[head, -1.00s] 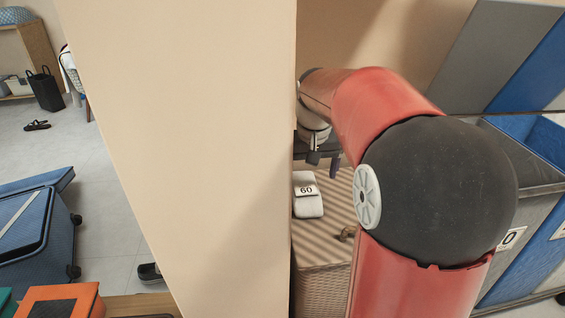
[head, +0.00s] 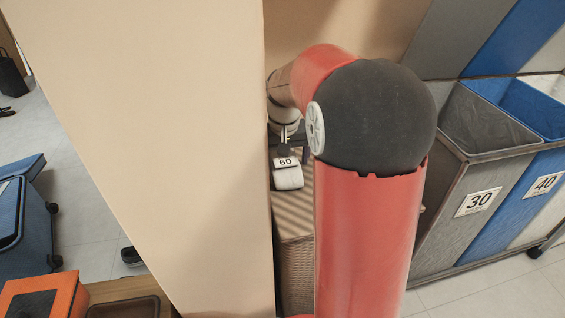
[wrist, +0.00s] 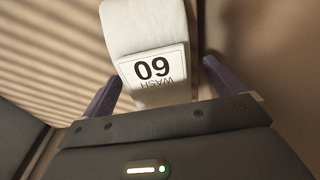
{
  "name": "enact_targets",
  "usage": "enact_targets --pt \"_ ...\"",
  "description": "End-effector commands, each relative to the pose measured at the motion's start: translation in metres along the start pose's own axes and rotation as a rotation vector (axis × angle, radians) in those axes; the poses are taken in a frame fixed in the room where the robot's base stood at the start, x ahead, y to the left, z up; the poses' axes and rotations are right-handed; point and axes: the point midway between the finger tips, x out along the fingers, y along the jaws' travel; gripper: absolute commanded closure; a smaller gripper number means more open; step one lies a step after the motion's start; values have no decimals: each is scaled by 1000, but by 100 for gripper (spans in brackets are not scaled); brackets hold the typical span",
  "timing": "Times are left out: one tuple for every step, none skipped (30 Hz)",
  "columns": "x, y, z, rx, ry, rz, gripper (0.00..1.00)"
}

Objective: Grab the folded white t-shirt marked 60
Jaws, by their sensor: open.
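The folded white t-shirt (head: 289,179) lies on the wicker hamper's lid, with a tag reading 60 on its near-gripper end. In the wrist view the shirt (wrist: 146,28) appears upside down, its tag reading 60 and WASH. My gripper (wrist: 156,88) is open, with one purple finger on each side of the tagged end. Gaps show between the fingers and the shirt, wider on the right. In the head view my gripper (head: 286,152) is small and just behind the shirt, partly hidden by my arm.
The wicker hamper (head: 297,262) stands beside a beige wall panel (head: 150,130). Grey and blue bins marked 30 (head: 478,202) and 40 (head: 545,184) stand at right. A blue suitcase (head: 22,225) and orange box (head: 40,295) are at left.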

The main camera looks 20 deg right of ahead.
Motion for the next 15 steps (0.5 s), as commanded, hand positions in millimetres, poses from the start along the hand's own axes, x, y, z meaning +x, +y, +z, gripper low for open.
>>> enact_targets --pt "0 0 0 0 0 0 4" --pt "0 0 0 0 0 0 4" --pt "0 0 0 0 0 0 6" --pt "0 0 0 0 0 0 10" --pt "0 0 0 0 0 0 14" --pt "0 0 0 0 0 0 19" --pt "0 0 0 0 0 0 23" --pt "0 0 0 0 0 0 27" --pt "0 0 0 0 0 0 32" --pt "-1 0 0 0 0 0 36" --pt "-1 0 0 0 0 0 40" --pt "-1 0 0 0 0 0 46" --pt "-1 0 0 0 0 0 49" --pt "-1 0 0 0 0 0 53" --pt "-1 0 0 0 1 0 56"
